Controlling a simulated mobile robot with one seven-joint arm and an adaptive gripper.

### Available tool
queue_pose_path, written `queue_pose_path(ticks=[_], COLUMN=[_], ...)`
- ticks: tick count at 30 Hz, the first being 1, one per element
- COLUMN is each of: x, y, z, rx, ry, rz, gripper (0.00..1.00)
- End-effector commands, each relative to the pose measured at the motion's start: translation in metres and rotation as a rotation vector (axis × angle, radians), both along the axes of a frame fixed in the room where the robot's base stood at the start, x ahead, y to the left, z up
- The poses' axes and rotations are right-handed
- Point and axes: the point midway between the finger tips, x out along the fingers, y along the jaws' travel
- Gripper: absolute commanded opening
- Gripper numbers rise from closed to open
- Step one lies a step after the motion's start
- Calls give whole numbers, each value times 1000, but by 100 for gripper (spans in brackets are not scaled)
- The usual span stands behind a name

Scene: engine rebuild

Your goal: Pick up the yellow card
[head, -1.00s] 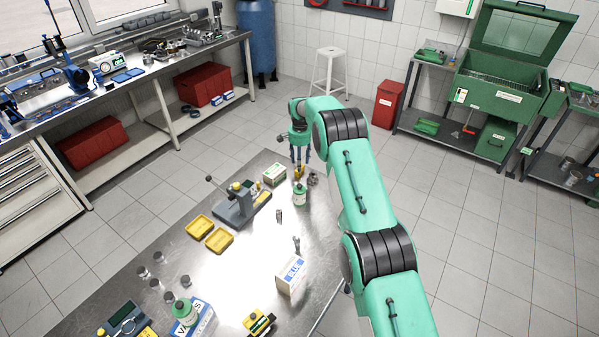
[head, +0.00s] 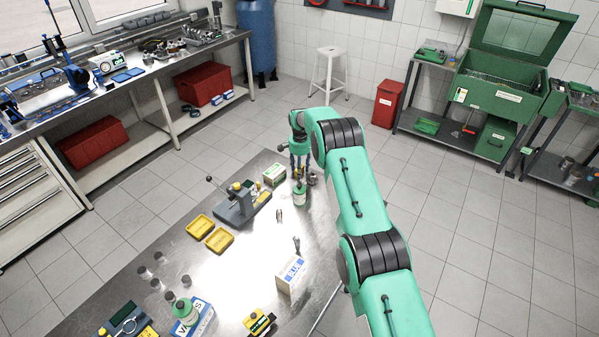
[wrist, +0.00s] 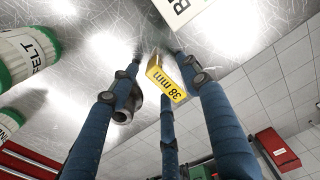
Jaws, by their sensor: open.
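The yellow card (wrist: 166,80), marked "38 mm", shows in the wrist view, between the blue fingers of my gripper (wrist: 160,66). The fingers are spread apart around it, and I see no clear contact. In the head view my gripper (head: 300,170) points down at the far end of the steel table, just behind a green-and-white bottle (head: 299,194). There the card is hidden or too small to make out among the fingers.
A grey metal part (wrist: 126,112) lies close beside one finger. Green-and-white containers (wrist: 28,55) stand at the left of the wrist view. Yellow trays (head: 219,240) lie nearer.

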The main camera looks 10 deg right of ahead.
Motion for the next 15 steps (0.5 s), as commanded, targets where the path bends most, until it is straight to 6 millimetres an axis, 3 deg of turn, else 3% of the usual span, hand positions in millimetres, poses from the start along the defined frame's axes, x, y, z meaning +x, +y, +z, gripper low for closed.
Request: queue_pose_path(ticks=[7, 14, 15], x=[0, 0, 0], y=[0, 0, 0], z=[0, 0, 0], rx=[0, 0, 0], ry=[0, 0, 0], rz=[0, 0, 0], gripper=[47, 3, 2])
